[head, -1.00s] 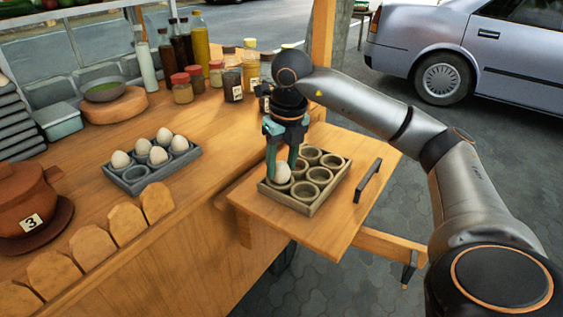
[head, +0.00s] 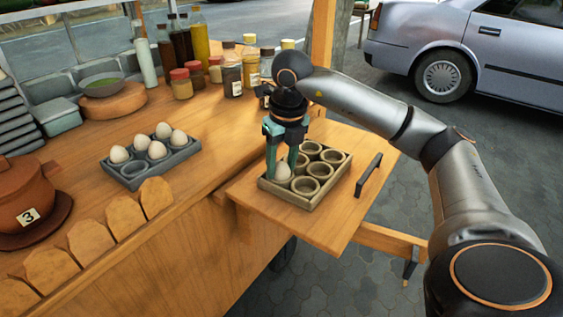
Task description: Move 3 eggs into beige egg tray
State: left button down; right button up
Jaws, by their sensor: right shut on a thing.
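The beige egg tray (head: 310,205) lies on a wooden side board. One egg (head: 283,172) sits in or at its left cup, with my right gripper (head: 283,166) shut around it from above. The other cups of the beige tray that show are empty. A grey egg tray (head: 128,183) on the counter holds several white eggs (head: 157,150). Its front cup is empty. My left gripper is not in view.
A clay pot (head: 22,195) stands at the left, with upright wooden slats (head: 88,241) along the counter edge. Bottles and jars (head: 232,79) stand behind the gripper. The side board (head: 330,234) has a dark handle (head: 368,175). Counter between the grey tray and the gripper is clear.

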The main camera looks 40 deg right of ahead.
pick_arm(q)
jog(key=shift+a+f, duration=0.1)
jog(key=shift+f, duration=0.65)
pick_arm(e)
jog(key=shift+f, duration=0.15)
jog(key=o, duration=0.8)
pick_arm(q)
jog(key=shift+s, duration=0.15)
pick_arm(e)
jog(key=shift+o, duration=0.2)
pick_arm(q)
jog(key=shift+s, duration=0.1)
